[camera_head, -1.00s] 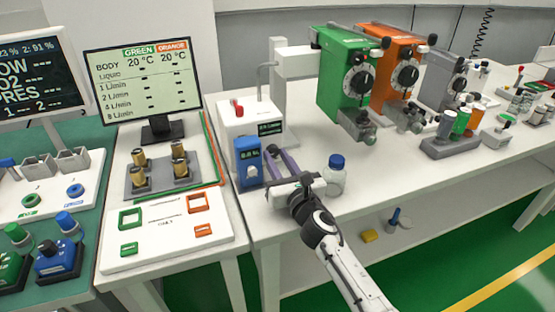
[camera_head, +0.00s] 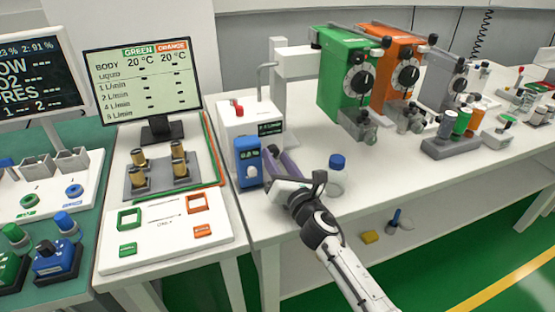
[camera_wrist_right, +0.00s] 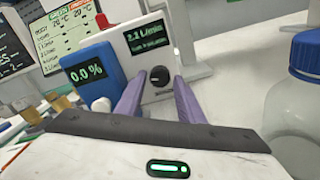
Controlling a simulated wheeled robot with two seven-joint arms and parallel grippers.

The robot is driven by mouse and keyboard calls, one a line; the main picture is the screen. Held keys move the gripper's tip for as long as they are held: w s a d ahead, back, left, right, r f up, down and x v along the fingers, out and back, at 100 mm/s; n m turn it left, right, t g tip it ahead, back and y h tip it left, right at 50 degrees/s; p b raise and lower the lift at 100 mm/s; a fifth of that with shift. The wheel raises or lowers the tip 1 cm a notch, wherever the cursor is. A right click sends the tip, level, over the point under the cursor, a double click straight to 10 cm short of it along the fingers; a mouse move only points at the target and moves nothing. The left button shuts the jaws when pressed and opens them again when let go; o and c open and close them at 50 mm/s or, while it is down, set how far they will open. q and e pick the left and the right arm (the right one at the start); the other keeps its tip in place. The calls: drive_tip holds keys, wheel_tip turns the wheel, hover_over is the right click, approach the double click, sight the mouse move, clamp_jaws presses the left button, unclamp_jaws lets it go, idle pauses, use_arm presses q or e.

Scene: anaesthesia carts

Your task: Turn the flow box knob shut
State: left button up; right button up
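The flow box is a white box (camera_head: 248,115) at the near left end of the long white bench, with a small dark display reading about 2.2 L/min in the wrist view. Its round black knob (camera_wrist_right: 159,76) sits below that display; in the head view my gripper hides it. My right gripper (camera_head: 272,160) is in front of the box. In the wrist view its purple fingers (camera_wrist_right: 160,88) are open, one on each side of the knob, with a gap on both sides. I cannot tell whether the fingertips reach past the knob's face. My left gripper is out of view.
A blue unit (camera_head: 248,162) reading 0.0 % stands just left of my fingers. A blue-capped clear bottle (camera_head: 336,162) stands close to the right of my gripper. Green (camera_head: 343,70) and orange (camera_head: 395,60) vaporizers are further back. Bare bench lies between.

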drive_tip(key=p+v, duration=0.1)
drive_tip(key=v, duration=0.9)
drive_tip(key=shift+s+p, duration=0.2)
drive_tip(key=shift+p, duration=0.2)
